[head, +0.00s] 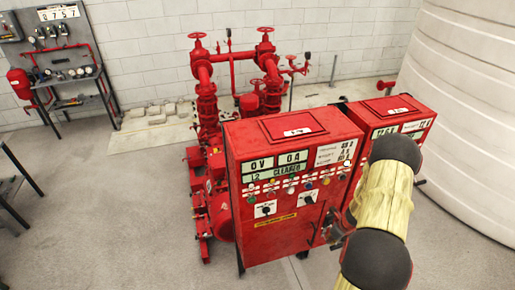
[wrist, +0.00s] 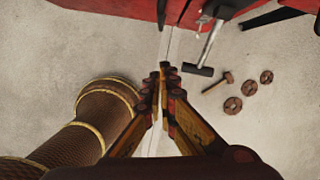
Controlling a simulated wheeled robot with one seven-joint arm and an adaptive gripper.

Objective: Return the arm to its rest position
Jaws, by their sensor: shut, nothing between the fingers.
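My gripper (wrist: 162,78) shows in the wrist view with its fingers together and nothing between them, above the pale floor. In the head view my yellow-sleeved arm with dark joints (head: 384,195) reaches up on the right, in front of the red control cabinets. The gripper end is near the front cabinet's lower right side, and its fingers cannot be made out there. The front red cabinet (head: 278,223) stands upright with dials, labels and switches on its face.
A second red cabinet (head: 393,110) stands behind my arm. Red pump piping (head: 207,100) rises behind the cabinets. A large white tank (head: 468,110) fills the right. Several small brown items (wrist: 249,88) lie on the floor.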

